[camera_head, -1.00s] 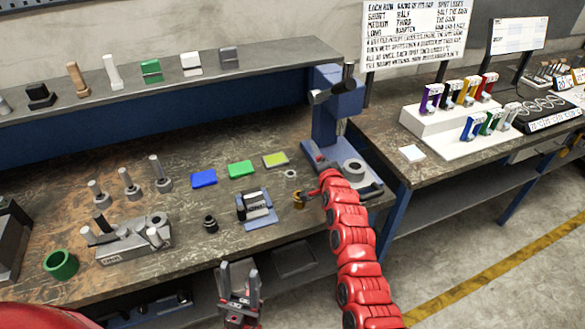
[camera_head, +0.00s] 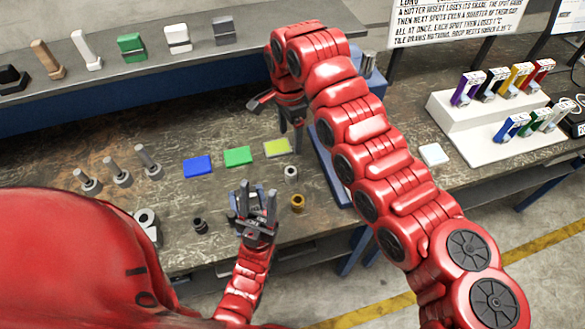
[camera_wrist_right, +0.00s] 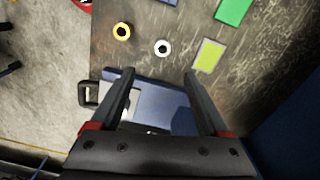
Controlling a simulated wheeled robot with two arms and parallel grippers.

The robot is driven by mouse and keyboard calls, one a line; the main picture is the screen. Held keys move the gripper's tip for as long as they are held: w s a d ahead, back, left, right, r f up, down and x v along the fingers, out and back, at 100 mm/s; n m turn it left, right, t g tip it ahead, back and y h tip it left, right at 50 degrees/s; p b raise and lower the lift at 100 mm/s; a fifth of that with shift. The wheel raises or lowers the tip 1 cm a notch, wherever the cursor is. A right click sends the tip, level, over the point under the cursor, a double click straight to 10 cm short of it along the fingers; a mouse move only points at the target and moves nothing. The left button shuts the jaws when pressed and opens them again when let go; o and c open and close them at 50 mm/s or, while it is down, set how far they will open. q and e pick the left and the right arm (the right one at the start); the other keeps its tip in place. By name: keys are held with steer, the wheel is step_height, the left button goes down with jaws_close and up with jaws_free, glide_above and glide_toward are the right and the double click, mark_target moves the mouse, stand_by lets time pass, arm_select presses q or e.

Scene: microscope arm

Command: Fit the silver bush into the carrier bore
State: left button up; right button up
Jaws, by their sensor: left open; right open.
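The silver bush (camera_head: 291,173) is a small bright ring standing on the bench near the yellow-green plate. It also shows in the right wrist view (camera_wrist_right: 162,47), beyond my fingertips and apart from them. A grey and blue fixture (camera_head: 236,204) sits behind my left gripper and may be the carrier; its bore is hidden. My left gripper (camera_head: 257,200) is open, pointing up the picture in front of this fixture; I cannot tell whether they touch. My right gripper (camera_head: 280,123) is open and empty above the back of the bench. Its fingers also show in the right wrist view (camera_wrist_right: 158,75).
A brass bush (camera_head: 297,203) and a dark bush (camera_head: 200,226) stand nearby. A blue press (camera_head: 370,75) is mostly hidden by my right arm. Blue (camera_head: 198,167), green (camera_head: 237,157) and yellow-green (camera_head: 277,147) plates lie behind. Several upright pegs stand left.

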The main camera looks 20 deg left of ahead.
steer(key=p, duration=0.2)
glide_above(291, 171)
step_height(291, 171, down, 10)
steer(key=shift+s, duration=0.15)
steer(key=shift+f+p, duration=0.4)
step_height(291, 171, down, 3)
steer(key=shift+r+p, duration=0.1)
steer(key=shift+p, duration=0.55)
steer(key=shift+f, duration=0.9)
jaws_close()
